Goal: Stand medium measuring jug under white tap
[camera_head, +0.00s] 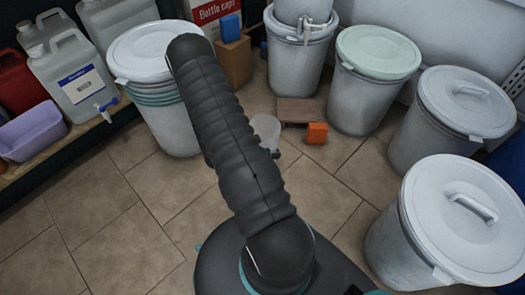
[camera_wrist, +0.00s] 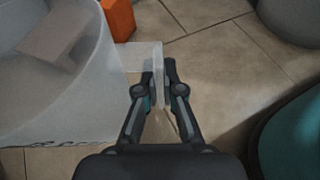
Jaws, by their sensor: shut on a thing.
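A translucent measuring jug (camera_head: 265,128) shows beside my arm in the head view, in front of the wooden board. In the wrist view the jug (camera_wrist: 50,90) fills the left side, with its handle (camera_wrist: 158,60) toward my gripper. My gripper (camera_wrist: 166,72) is shut on that handle. Most of my gripper is hidden behind my arm in the head view. I cannot tell whether the jug touches the floor. A whitish tap (camera_head: 308,30) is on the stacked drum at the back, above and beyond the jug.
A low wooden board (camera_head: 295,108) lies below the tap, with an orange block (camera_head: 317,133) at its front. Lidded drums stand left (camera_head: 150,55), behind right (camera_head: 378,60) and right (camera_head: 455,215). A canister with a blue-and-white tap (camera_head: 105,107) stands on the left shelf. Floor at front left is clear.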

